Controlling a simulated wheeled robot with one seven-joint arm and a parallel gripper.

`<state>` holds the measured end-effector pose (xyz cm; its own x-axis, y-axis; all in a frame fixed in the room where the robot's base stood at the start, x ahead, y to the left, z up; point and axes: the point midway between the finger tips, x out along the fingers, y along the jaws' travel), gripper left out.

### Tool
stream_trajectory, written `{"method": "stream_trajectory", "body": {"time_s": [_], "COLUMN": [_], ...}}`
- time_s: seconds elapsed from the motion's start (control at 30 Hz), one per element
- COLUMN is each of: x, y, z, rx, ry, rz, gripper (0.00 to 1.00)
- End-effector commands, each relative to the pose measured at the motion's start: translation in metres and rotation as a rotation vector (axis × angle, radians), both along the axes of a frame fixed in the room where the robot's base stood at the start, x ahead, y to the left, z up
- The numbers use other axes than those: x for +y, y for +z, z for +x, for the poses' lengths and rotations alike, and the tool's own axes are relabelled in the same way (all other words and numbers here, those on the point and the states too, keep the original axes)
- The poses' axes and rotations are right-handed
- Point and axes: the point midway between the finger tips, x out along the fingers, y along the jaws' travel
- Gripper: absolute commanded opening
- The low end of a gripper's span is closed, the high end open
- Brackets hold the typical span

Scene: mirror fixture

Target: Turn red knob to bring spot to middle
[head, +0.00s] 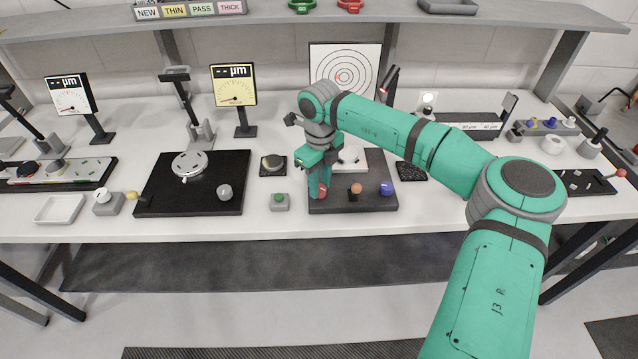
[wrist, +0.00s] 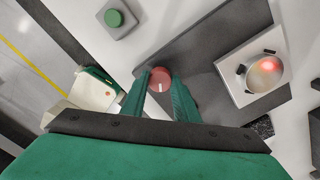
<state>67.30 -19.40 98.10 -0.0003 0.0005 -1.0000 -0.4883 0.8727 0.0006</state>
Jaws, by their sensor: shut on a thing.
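The red knob (wrist: 159,78) sits between my fingertips in the wrist view, with a pale line on its face. My gripper (wrist: 161,86) is shut on it. In the head view my gripper (head: 319,178) points down at the left end of the dark fixture plate (head: 375,168), mostly hiding the knob. The target board (head: 362,55) has dark rings, and a red spot (head: 337,77) shows near their middle, slightly to the left. The mirror mount (wrist: 252,66) has a round face with a red glow.
An orange knob (head: 356,188) and a blue knob (head: 386,188) stand right of my gripper on the same plate. A green button box (head: 279,201) is close on the left. A tilted dark tube (head: 388,82) stands behind. The bench's front edge is close.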

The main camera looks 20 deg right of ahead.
Motion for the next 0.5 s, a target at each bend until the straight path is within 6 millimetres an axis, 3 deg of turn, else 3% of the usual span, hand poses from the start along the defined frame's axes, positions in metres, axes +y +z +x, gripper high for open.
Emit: {"method": "stream_trajectory", "body": {"time_s": [0.5], "x": [-0.0008], "y": [0.0009], "z": [0.0006], "rx": [-0.001], "ry": [0.468], "rz": [-0.002], "gripper": [0.05]}}
